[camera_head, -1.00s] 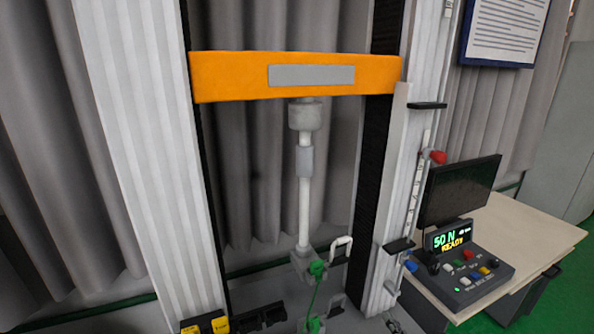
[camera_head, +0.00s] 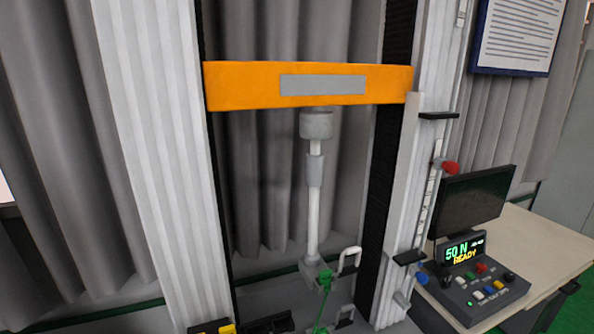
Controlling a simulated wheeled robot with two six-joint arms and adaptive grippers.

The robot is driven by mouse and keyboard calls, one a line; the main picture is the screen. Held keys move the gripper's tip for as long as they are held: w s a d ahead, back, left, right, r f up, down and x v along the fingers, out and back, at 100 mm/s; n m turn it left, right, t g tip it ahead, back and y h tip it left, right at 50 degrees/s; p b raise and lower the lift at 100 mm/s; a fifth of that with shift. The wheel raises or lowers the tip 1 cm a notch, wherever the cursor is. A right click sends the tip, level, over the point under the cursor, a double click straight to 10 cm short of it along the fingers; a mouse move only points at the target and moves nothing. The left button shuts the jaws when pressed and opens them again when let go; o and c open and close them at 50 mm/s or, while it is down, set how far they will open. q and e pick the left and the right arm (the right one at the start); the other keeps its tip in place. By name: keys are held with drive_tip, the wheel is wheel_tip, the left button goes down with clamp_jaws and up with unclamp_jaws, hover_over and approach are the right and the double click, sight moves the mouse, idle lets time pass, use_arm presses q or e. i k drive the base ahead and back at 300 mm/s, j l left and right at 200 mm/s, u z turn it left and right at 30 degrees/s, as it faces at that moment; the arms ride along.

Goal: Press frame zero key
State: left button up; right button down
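A dark control box (camera_head: 473,295) with several small coloured keys stands on the desk at the lower right. Neither of my grippers is in view.
The test frame has an orange crosshead (camera_head: 308,86) with a hanging white rod (camera_head: 314,200) and a green part (camera_head: 326,278) below it. A dark monitor (camera_head: 472,205) stands behind the control box on the pale desk (camera_head: 545,245). A red knob (camera_head: 451,167) is on the right column.

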sight(496, 284)
drive_tip(key=z, duration=1.35)
